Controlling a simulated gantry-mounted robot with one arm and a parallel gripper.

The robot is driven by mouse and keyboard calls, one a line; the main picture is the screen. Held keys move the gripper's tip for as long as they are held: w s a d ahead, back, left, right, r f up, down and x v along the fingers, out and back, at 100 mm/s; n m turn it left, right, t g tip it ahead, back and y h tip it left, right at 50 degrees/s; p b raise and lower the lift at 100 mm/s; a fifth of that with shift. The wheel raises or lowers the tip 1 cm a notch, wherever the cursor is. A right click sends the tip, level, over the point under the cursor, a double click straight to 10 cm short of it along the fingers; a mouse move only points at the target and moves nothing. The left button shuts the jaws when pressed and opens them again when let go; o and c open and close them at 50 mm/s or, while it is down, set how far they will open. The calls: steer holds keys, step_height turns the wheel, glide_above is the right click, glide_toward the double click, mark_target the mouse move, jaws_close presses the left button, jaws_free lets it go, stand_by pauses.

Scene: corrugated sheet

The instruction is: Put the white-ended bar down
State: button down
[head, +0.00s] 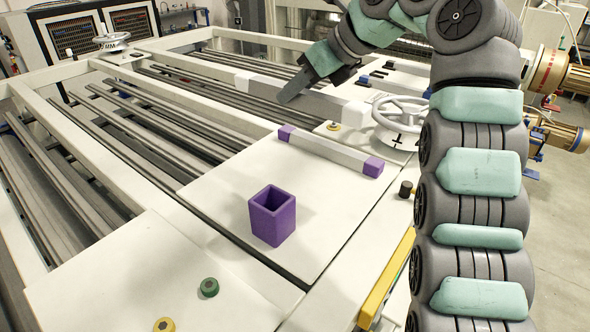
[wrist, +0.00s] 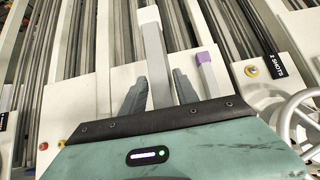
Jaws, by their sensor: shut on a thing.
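The white-ended bar, grey with white ends, lies across the back of the white panel area in the head view (head: 325,103). My gripper (head: 288,97) reaches down over its middle and is shut on it. In the wrist view the bar (wrist: 156,65) runs between the two dark fingers (wrist: 160,90), one finger on each side, with its white far end pointing up the picture. I cannot tell whether the bar touches the surface below or hangs just above it.
A purple-ended bar (head: 330,149) lies on the white panel (head: 215,195) in front of my gripper. An open purple box (head: 272,215) stands nearer. A white handwheel (head: 400,122) rises to the right. Long rails with gaps lie to the left. The panel around the box is clear.

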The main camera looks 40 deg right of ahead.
steer(key=f, duration=0.2)
steer(key=shift+s+f+b, duration=0.2)
steer(key=shift+f+b, duration=0.15)
steer(key=shift+b, duration=0.05)
step_height(320, 180, down, 16)
steer(key=shift+w+r, duration=0.1)
steer(key=shift+r, duration=0.15)
steer(key=shift+f, duration=0.2)
steer(key=c, duration=0.9)
jaws_free()
steer(key=shift+r, duration=0.1)
steer(key=shift+r, duration=0.2)
steer(key=v, duration=1.1)
steer(key=shift+s+r+b, duration=0.2)
steer(key=shift+s+b, duration=0.15)
steer(key=shift+s, duration=0.05)
